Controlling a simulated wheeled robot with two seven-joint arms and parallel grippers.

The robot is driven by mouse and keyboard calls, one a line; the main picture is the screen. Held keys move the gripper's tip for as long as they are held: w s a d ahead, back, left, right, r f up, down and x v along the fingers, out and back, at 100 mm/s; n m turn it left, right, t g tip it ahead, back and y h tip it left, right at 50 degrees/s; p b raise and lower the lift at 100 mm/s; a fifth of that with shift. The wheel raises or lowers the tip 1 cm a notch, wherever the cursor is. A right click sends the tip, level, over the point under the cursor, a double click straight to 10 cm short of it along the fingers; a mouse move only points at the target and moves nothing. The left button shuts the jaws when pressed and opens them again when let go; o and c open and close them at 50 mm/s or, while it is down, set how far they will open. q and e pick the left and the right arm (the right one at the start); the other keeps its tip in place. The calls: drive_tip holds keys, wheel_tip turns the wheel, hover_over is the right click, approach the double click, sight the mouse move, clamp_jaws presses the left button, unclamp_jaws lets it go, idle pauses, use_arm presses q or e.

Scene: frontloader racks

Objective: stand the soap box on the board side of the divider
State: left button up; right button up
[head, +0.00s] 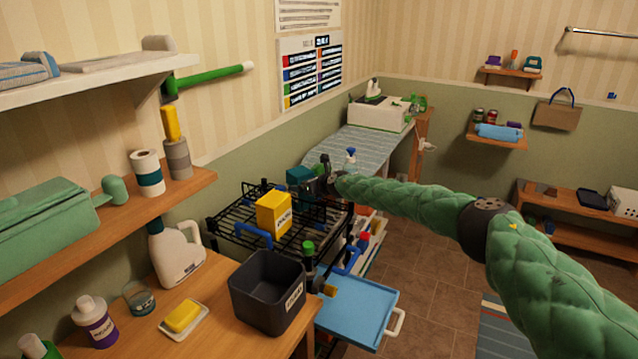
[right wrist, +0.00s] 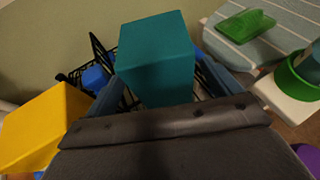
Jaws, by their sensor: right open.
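A teal box (head: 299,180) stands upright on the black wire rack (head: 232,233), toward the ironing board (head: 340,148). A yellow box (head: 273,214) with a white label stands nearer on the rack. The label is too small to read, so I cannot tell by lettering which is the soap box. My right gripper (head: 322,182) is open at the teal box. In the right wrist view, its fingers flank the teal box (right wrist: 156,60), and the yellow box (right wrist: 42,125) is at left. A black wire upright (right wrist: 101,55), perhaps the divider, shows left of the teal box. My left gripper is out of view.
A dark grey bin (head: 266,292), a soap dish with a yellow bar (head: 184,316) and a white jug (head: 177,252) stand on the near wooden counter. A blue tray (head: 357,311) juts out below the rack. Shelves line the left wall. The floor at right is open.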

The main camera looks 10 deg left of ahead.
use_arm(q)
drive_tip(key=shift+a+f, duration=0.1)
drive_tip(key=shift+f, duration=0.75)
use_arm(e)
drive_tip(key=v, duration=0.7)
drive_tip(key=shift+s+d, duration=0.25)
drive_tip(key=shift+d, duration=0.05)
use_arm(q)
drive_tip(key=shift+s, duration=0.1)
use_arm(e)
drive_tip(key=shift+r, duration=0.1)
